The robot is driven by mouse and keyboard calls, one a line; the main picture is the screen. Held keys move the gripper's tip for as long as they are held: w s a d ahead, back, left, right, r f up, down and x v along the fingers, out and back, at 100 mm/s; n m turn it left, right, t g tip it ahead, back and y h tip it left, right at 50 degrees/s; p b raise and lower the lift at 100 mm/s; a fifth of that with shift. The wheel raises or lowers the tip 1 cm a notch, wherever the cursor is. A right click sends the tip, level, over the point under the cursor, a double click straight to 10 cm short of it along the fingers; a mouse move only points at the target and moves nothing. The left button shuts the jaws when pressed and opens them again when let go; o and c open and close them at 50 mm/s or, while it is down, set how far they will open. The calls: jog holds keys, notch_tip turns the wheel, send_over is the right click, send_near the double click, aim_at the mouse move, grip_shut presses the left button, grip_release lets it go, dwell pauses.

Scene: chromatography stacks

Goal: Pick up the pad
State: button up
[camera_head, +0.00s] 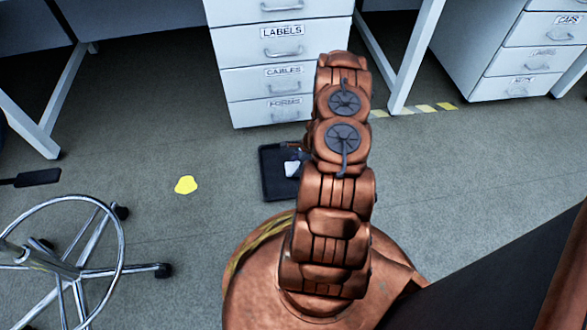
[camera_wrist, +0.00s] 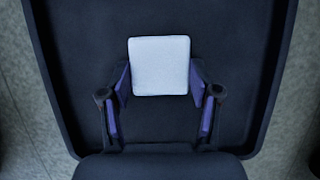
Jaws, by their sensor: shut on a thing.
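The pad is a small white square with rounded corners; in the wrist view the pad (camera_wrist: 160,65) sits between the fingertips of my gripper (camera_wrist: 160,80). The fingers touch or nearly touch its left and right sides, and my gripper is shut on it. A dark tray (camera_wrist: 70,30) with a raised rim lies below the pad. In the head view the tray (camera_head: 270,184) is on the floor, partly hidden by my arm, and the pad (camera_head: 292,169) shows as a white patch over it. I cannot tell whether the pad touches the tray.
A white drawer cabinet (camera_head: 240,85) stands just behind the tray. A yellow patch (camera_head: 186,185) lies on the floor to the left. A wheeled stool base (camera_head: 75,270) is at the lower left. Bench legs stand on both sides; the floor between is mostly clear.

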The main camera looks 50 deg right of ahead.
jog(key=shift+c, duration=0.8)
jog(key=shift+r, duration=0.1)
